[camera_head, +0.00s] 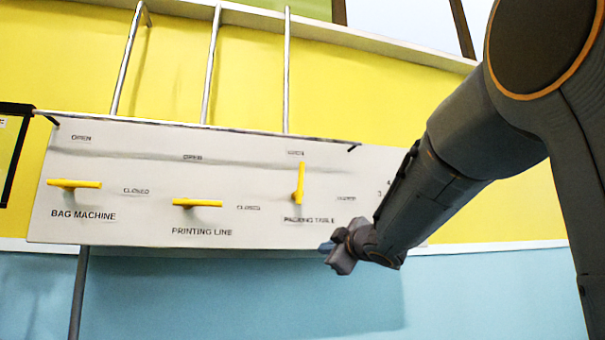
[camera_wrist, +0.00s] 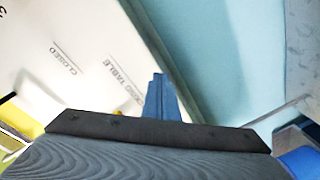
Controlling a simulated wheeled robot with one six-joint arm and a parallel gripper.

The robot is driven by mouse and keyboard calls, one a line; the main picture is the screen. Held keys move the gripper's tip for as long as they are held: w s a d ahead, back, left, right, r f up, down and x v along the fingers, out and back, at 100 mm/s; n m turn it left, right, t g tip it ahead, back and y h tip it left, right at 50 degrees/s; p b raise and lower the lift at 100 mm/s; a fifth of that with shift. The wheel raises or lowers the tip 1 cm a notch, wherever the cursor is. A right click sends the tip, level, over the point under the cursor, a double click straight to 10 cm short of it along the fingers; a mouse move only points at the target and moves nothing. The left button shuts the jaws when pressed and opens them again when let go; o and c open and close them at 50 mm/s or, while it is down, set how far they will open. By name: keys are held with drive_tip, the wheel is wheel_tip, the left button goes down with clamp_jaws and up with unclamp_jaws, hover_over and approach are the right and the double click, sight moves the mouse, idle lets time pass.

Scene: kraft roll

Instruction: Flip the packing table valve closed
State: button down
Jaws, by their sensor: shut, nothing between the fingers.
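The packing table valve (camera_head: 299,183) has a yellow handle standing upright, pointing at its OPEN label, on the white panel (camera_head: 130,212) in the head view. Its CLOSED label lies to the right of the handle. My gripper (camera_head: 328,247) is shut and empty, below and to the right of the handle, near the panel's lower edge. In the wrist view the blue fingertips (camera_wrist: 162,98) are together beside the PACKING TABLE lettering on the panel (camera_wrist: 95,45). A small yellow bit shows there, too small to identify. The handle and fingertips look apart in the head view.
The bag machine valve (camera_head: 75,184) and printing line valve (camera_head: 197,203) have yellow handles lying level, toward their CLOSED labels. Metal pipes (camera_head: 209,75) rise above the panel. A thin dark rod (camera_head: 190,125) runs along its top. The blue wall (camera_head: 200,290) below is mostly clear.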

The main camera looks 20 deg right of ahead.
sight(301, 169)
drive_tip(key=s+a+r+n+y+p, duration=0.1)
drive_tip(key=s+r+n+y, duration=0.1)
drive_tip(key=r+n, duration=0.2)
drive_tip(key=s+a+r+n+g+y+p, duration=0.1)
drive_tip(key=s+a+r+n+y, duration=0.1)
drive_tip(key=r, duration=0.8)
drive_tip(key=s+a+r+n+y+p, duration=0.1)
drive_tip(key=s+a+r+n+y, duration=0.1)
drive_tip(key=r+n, duration=0.3)
wheel_tip(301, 169, up, 2)
drive_tip(key=shift+s+r+n+g+y, duration=0.1)
drive_tip(key=shift+s+n+g+y, duration=0.25)
drive_tip(key=shift+s+y, duration=0.45)
drive_tip(key=shift+w+a, duration=0.1)
drive_tip(key=shift+a, duration=0.05)
drive_tip(key=shift+w+a+p, duration=0.15)
drive_tip(key=shift+w+p, duration=0.85)
drive_tip(key=shift+w, duration=0.55)
drive_tip(key=shift+w+a+p, duration=0.2)
drive_tip(key=shift+w+p, duration=0.85)
drive_tip(key=shift+w, duration=0.45)
drive_tip(key=shift+w+a+p, duration=0.15)
drive_tip(key=shift+w+p, duration=0.85)
drive_tip(key=shift+w, duration=0.55)
